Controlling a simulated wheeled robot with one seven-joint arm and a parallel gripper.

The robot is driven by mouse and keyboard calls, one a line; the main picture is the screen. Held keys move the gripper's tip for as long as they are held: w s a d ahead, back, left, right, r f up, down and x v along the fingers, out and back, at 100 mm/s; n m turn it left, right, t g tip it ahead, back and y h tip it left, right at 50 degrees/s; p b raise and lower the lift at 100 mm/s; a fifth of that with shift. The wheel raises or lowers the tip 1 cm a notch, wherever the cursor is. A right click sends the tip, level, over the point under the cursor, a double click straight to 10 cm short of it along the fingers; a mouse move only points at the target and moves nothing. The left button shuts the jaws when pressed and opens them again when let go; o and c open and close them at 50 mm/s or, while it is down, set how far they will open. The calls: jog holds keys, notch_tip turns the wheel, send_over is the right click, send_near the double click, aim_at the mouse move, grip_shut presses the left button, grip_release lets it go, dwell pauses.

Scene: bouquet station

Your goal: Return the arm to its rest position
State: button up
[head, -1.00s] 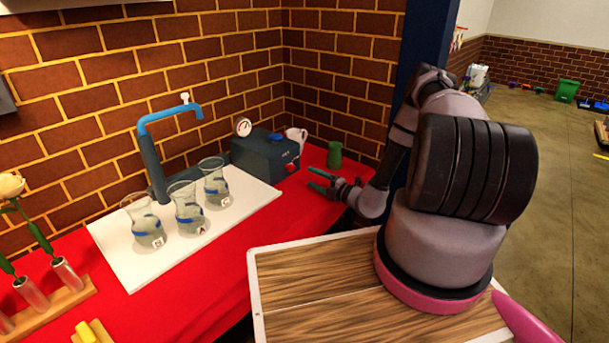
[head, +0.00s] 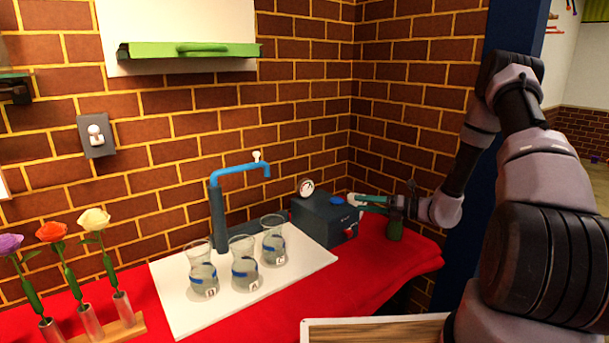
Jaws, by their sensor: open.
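My gripper (head: 372,203) is at the end of my bent arm on the right of the head view. Its teal-tipped fingers are apart with nothing visible between them. A white mug seen earlier is mostly hidden behind the gripper.
Three glass vases (head: 244,262) with water stand on a white board (head: 180,307) by the blue tap (head: 218,215). Purple, red and cream flowers (head: 94,219) stand in a wooden rack (head: 124,331) at left. The red-covered counter (head: 385,270) is clear at front right. A green shelf (head: 188,50) hangs above.

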jog(key=s+a+r+n+g+h, duration=0.25)
jog(key=s+r+n, duration=0.35)
jog(key=r+n, duration=0.3)
jog(key=s+a+r+n+g+h, duration=0.1)
jog(key=s+r+n+g+h, duration=0.25)
jog(key=s+r+n, duration=0.55)
jog(key=s+d+r+n+t+h, duration=0.3)
jog(key=s+d+r+n, duration=0.1)
jog(key=s+r, duration=0.3)
jog(key=s+d+r+n+t+h, duration=0.3)
jog(key=s+r+n+h, duration=0.1)
jog(key=s+r+n, duration=0.3)
notch_tip(320, 180, up, 2)
jog(key=shift+s+d+r+h, duration=0.15)
jog(key=shift+s+d+h, duration=0.2)
jog(key=shift+s, duration=0.2)
